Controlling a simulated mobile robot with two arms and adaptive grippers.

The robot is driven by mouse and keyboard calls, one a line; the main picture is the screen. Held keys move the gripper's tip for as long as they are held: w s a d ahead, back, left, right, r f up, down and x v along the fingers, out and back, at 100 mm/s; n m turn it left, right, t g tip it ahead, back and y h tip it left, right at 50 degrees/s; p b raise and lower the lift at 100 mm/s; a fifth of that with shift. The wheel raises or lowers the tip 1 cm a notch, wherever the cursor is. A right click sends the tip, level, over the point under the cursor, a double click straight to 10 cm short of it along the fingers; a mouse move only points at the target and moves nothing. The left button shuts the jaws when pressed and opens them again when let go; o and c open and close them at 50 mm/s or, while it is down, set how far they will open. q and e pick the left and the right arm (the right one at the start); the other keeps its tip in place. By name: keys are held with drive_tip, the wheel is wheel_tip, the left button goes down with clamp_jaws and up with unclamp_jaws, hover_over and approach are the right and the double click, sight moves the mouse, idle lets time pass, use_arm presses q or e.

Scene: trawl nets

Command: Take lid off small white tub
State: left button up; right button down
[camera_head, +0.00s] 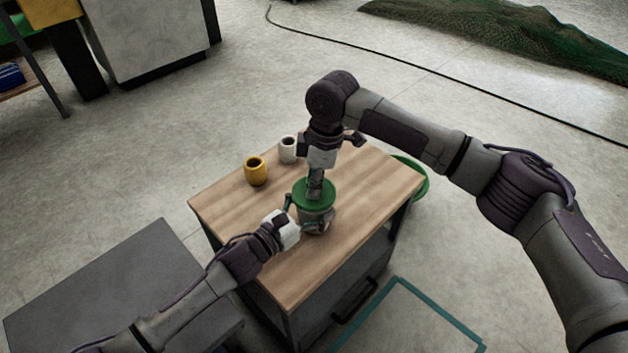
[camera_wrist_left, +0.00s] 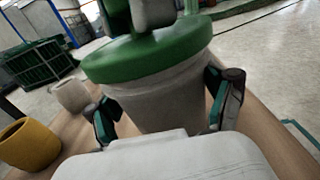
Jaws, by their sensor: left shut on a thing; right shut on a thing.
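The small tub (camera_wrist_left: 165,95) is pale grey-white and stands upright on the wooden worktop. Its green lid (camera_head: 301,196) sits over its mouth, and I see no gap below the rim. The lid also shows in the left wrist view (camera_wrist_left: 130,61). My left gripper (camera_head: 306,217) is shut around the tub's body, one finger on each side. My right gripper (camera_head: 316,184) comes down from above and is shut on the middle of the lid. The lid's grip point is partly hidden by its fingers.
A yellow mug (camera_head: 256,173) and a white mug (camera_head: 288,151) stand behind and left of the tub on the worktop (camera_head: 361,202). A green round thing (camera_head: 421,187) shows beyond the right edge. The worktop's front and right are clear.

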drive_tip(key=shift+r, duration=0.25)
idle(0.6)
drive_tip(key=shift+r, duration=0.9)
drive_tip(key=shift+r, duration=0.1)
drive_tip(key=shift+r, duration=1.95)
use_arm(q)
drive_tip(key=o, duration=1.6)
drive_tip(key=shift+c, duration=0.2)
